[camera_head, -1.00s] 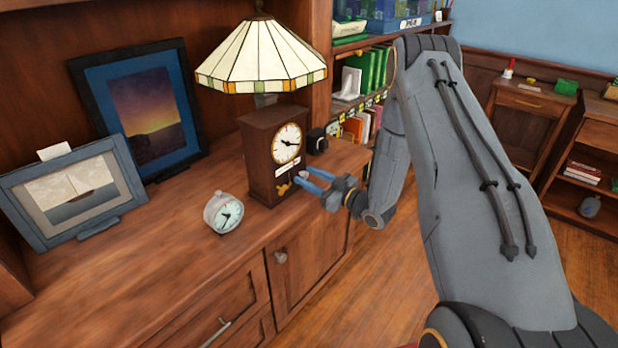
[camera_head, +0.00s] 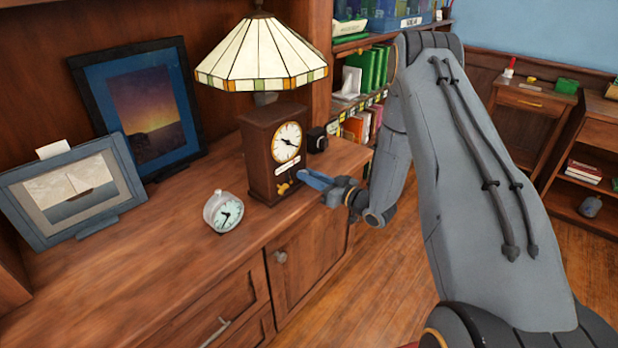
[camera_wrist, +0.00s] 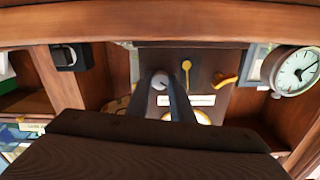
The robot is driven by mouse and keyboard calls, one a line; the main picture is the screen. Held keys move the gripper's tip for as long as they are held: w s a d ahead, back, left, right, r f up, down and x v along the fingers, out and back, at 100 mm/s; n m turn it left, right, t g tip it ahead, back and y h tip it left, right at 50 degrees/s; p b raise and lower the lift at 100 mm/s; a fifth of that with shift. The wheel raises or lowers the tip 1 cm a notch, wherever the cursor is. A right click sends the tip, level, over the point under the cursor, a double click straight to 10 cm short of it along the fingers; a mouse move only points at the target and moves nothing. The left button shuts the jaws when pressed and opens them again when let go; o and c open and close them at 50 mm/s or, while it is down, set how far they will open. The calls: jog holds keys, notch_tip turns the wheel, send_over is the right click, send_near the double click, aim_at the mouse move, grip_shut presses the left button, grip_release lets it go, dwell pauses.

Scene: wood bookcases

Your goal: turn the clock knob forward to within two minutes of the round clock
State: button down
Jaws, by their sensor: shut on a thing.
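The wooden mantel clock (camera_head: 258,165) stands on the cabinet top with its white dial (camera_head: 287,142) facing right. In the wrist view, which sees the clock upside down, a pale round knob (camera_wrist: 160,80) sits between the fingers. My gripper (camera_head: 306,179) is shut on this knob at the lower front of the case; it also shows in the wrist view (camera_wrist: 168,88). The fingers hide part of the dial there. The round clock (camera_head: 224,213) stands left of the mantel clock, and also shows in the wrist view (camera_wrist: 296,70). Exact times are too small to read surely.
Two brass parts, one straight (camera_wrist: 186,68) and one curved (camera_wrist: 225,80), stick out beside the knob. A stained-glass lamp (camera_head: 262,60) rises behind the clock. A small black object (camera_head: 317,140) stands right of it. Framed pictures (camera_head: 75,195) stand at left; the front cabinet top is clear.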

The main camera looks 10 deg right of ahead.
jog(key=m, duration=0.4)
jog(key=shift+m+b, duration=0.3)
jog(key=m, duration=0.5)
jog(key=shift+d+f, duration=0.1)
jog(key=m, duration=0.9)
jog(key=shift+f, duration=0.1)
jog(key=shift+m, duration=0.3)
jog(key=c, duration=1.6)
grip_release()
jog(key=shift+o, duration=0.2)
